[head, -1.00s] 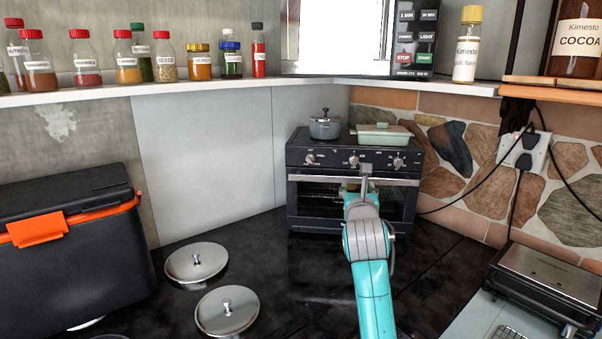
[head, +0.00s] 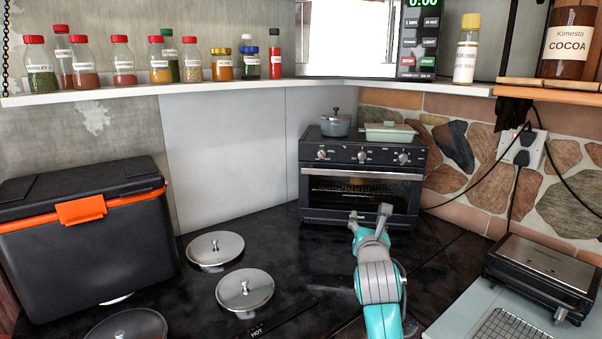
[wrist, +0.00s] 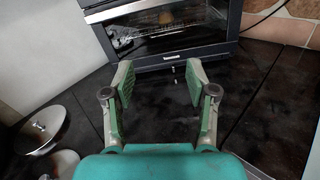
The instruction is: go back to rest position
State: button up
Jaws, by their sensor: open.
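My gripper (head: 369,217) is in front of the black toaster oven (head: 361,176), low over the dark counter. In the wrist view my gripper (wrist: 158,84) is open, with its two green-padded fingers spread and nothing between them. The oven (wrist: 165,30) is ahead of the fingertips, with a gap of counter between. The oven door is shut, and something light brown shows dimly behind its glass.
A grey pot (head: 336,123) and a pale green dish (head: 389,132) stand on the oven. A black cooler (head: 85,245) is at left, near metal lids (head: 245,290). A grill (head: 545,275) is at right. Jars line the shelf (head: 130,93) above.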

jog(key=s+f+m+g+y, duration=0.1)
jog(key=s+f+m, duration=0.4)
jog(key=s+f, duration=0.65)
jog(key=s+f+m+y, duration=0.1)
jog(key=s+f+m, duration=0.4)
jog(key=s+f, duration=0.65)
jog(key=s+d+f+m, duration=0.1)
jog(key=s+f+m, duration=0.25)
jog(key=s, duration=0.55)
jog(key=s+f+m+g, duration=0.1)
jog(key=s+f+m, duration=0.2)
jog(key=s+m, duration=0.35)
jog(key=s+d+f+m, duration=0.1)
jog(key=s+f+m, duration=0.15)
jog(key=s, duration=0.85)
jog(key=s+r+m, duration=0.3)
jog(key=s+m, duration=0.2)
jog(key=s, duration=0.3)
jog(key=s+r+m, duration=0.3)
jog(key=s+m, duration=0.2)
jog(key=s, duration=0.3)
jog(key=shift+s+g, duration=0.15)
jog(key=shift+g, duration=0.25)
